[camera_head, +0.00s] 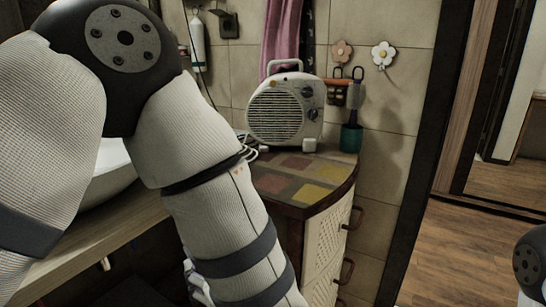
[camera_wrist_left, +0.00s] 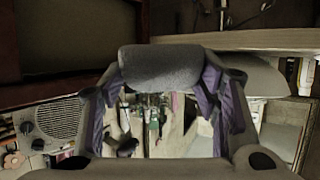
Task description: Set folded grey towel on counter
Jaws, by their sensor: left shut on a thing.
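The folded grey towel (camera_wrist_left: 172,68) shows in the left wrist view as a thick grey roll between the fingers. My left gripper (camera_wrist_left: 174,82) is shut on it. In the head view my left arm hides most of this gripper and the towel cannot be made out. A wooden counter (camera_head: 95,243) runs along the lower left of the head view, with a white basin partly hidden behind my arm. A cabinet with a coloured checkered top (camera_head: 306,185) stands right of my arm. My right gripper is out of view.
A white fan heater (camera_head: 284,112) stands on the checkered top and shows at left in the left wrist view (camera_wrist_left: 48,122). A green cup (camera_head: 351,138) is at its right by the tiled wall. Free checkered surface lies in front of the heater. Wooden floor is open at right.

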